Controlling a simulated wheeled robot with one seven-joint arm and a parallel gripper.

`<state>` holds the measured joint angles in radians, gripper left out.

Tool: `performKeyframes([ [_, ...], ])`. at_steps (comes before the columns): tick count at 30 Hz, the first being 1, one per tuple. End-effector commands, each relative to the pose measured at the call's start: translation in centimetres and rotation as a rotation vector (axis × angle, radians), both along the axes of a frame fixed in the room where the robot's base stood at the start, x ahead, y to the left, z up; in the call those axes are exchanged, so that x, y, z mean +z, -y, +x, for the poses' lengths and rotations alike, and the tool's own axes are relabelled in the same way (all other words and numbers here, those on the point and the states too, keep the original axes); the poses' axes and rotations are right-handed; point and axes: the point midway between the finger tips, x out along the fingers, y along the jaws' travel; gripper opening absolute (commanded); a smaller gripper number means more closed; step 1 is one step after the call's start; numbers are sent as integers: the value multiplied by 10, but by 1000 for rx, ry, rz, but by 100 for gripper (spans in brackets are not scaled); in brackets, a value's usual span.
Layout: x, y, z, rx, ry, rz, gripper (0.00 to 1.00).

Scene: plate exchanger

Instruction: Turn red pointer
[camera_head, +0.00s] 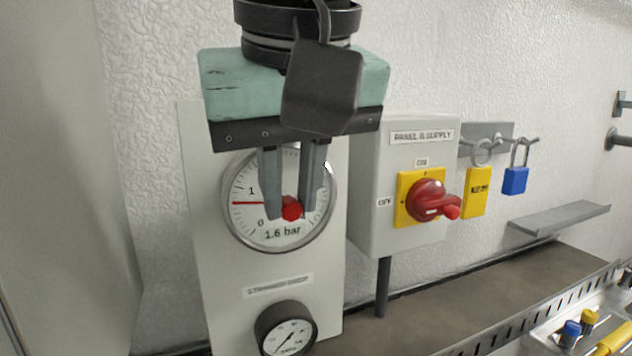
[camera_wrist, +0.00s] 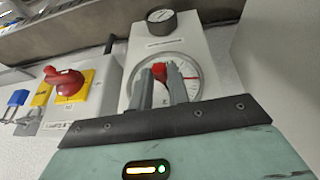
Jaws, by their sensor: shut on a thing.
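The red pointer knob (camera_head: 291,209) sits at the middle of a round white gauge (camera_head: 278,240) marked 1.6 bar, on a pale upright panel. A thin red line on the dial lies to the left, just below the 1. My gripper (camera_head: 290,212) points down in front of the dial, with its two grey fingers on either side of the red knob, shut on it. In the wrist view the red knob (camera_wrist: 159,72) shows between the fingertips (camera_wrist: 160,72). The fingers hide part of the dial's upper and right scale.
A grey box (camera_head: 378,190) with a red rotary switch (camera_head: 432,200) on a yellow plate stands close on the right. A yellow tag (camera_head: 476,192) and a blue padlock (camera_head: 515,181) hang beyond it. A smaller gauge (camera_head: 287,335) is below. A shelf (camera_head: 560,218) juts out right.

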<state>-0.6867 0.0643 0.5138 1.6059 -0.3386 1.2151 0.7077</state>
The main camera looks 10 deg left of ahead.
Motion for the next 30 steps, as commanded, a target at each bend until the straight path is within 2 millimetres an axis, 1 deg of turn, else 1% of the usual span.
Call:
performKeyframes([
  [5,-1,1,0,-2,-14,25,0],
  [11,-3,4,2,-5,-64,109,0],
  [30,-12,15,9,-2,-356,590,0],
])
